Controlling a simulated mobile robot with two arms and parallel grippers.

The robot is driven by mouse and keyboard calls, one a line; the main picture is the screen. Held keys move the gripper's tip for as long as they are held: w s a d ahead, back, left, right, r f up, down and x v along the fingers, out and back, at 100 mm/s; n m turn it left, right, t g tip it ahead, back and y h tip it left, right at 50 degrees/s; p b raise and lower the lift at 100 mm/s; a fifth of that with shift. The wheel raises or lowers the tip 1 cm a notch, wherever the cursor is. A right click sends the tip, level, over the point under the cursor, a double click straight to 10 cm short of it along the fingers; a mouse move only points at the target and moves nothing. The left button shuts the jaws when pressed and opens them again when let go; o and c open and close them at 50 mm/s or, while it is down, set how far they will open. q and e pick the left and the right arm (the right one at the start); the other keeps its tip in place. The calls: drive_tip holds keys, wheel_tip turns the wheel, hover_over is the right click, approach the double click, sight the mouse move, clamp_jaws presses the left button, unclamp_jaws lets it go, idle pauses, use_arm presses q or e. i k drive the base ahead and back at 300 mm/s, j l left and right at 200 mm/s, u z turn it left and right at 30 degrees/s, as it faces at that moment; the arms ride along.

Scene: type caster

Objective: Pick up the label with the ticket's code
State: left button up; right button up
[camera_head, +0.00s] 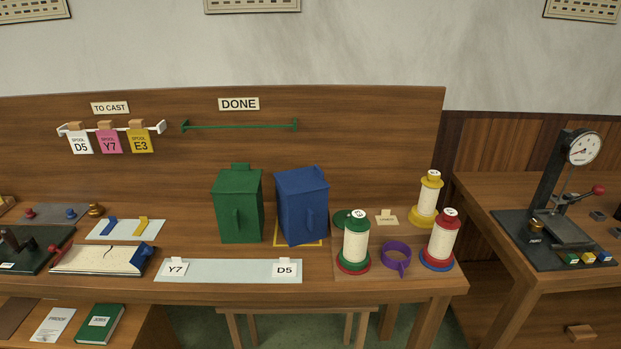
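Three tickets hang from a white rail under the "TO CAST" sign: a white D5 ticket (80,145), a pink Y7 ticket (109,143) and a yellow E3 ticket (140,142). Two small white labels stand on a pale strip (225,272) near the bench's front edge. The Y7 label (176,268) is at its left end and the D5 label (285,269) at its right end. The frame does not show which ticket is meant. Neither of my grippers is in view.
A green box (238,208) and a blue box (302,208) stand behind the strip. The green "DONE" rail (240,126) is empty.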

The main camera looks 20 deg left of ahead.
sight(285, 269)
drive_tip(key=i+l, duration=0.8)
drive_tip(key=i+l+u, duration=0.1)
drive_tip(key=u, duration=0.3)
drive_tip(key=l+u, duration=0.1)
drive_tip(key=u, duration=0.3)
drive_tip(key=i+l+u, duration=0.1)
drive_tip(key=u, duration=0.3)
